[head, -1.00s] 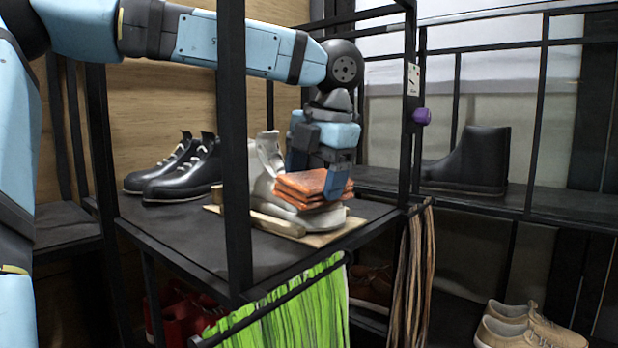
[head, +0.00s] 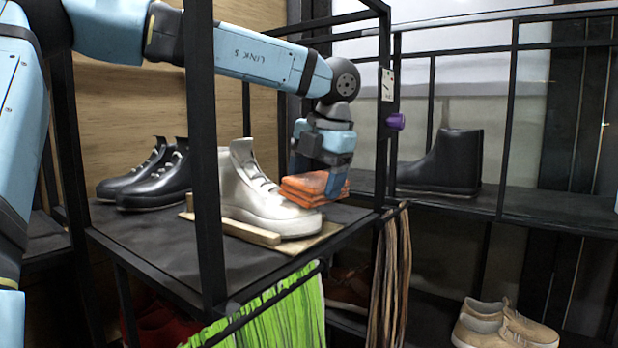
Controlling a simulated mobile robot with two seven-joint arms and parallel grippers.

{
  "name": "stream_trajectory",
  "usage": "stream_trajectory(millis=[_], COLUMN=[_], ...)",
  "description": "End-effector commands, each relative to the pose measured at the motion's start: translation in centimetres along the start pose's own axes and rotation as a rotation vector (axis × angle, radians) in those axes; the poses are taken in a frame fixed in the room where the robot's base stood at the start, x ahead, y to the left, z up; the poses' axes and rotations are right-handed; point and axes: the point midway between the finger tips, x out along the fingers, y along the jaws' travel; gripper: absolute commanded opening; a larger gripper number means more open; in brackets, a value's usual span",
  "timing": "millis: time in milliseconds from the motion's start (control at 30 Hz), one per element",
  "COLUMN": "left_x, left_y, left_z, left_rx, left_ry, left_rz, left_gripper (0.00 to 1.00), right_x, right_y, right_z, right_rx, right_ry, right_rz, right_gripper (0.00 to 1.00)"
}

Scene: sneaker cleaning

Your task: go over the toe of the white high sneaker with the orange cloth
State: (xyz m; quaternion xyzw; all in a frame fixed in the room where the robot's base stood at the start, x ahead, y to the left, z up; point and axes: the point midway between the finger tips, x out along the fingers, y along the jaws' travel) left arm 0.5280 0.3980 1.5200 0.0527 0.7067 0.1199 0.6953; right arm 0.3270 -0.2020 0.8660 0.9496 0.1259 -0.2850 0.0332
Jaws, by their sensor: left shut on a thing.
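The white high sneaker (head: 262,200) stands upright on a light board with wooden strips (head: 250,232), on the dark rack shelf. Its toe points right and toward me. My left gripper (head: 325,183) is shut on the folded orange cloth (head: 303,190) on the far right side of the toe. The cloth shows just above and behind the toe; I cannot tell whether it touches the shoe. The top of the toe is in view. The right gripper is not in view.
A black rack post (head: 203,150) stands in front of the sneaker's heel. Black shoes (head: 150,180) are at the shelf's left. A purple knob (head: 396,121) is on the right post. Green laces (head: 275,318) hang below the front edge. A black boot (head: 443,163) stands on the right shelf.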

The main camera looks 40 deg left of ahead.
Motion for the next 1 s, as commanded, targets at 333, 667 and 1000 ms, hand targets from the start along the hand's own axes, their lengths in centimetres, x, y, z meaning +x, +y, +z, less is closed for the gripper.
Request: stream_trajectory(millis=[333, 667, 1000], left_x=[0.4, 0.3, 0.3], left_y=[-0.1, -0.1, -0.1], left_z=[-1.6, -4.0, -6.0], left_rx=[0.0, -0.001, 0.0], left_ry=[-0.001, 0.001, 0.0], left_rz=[-0.001, 0.0, -0.002], left_gripper=[0.46, 0.46, 0.46], right_x=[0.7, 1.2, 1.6], right_y=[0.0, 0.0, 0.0], right_z=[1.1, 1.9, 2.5], right_rx=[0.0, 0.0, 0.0], right_ry=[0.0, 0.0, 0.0], right_rz=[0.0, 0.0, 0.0], right_gripper=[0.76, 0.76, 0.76])
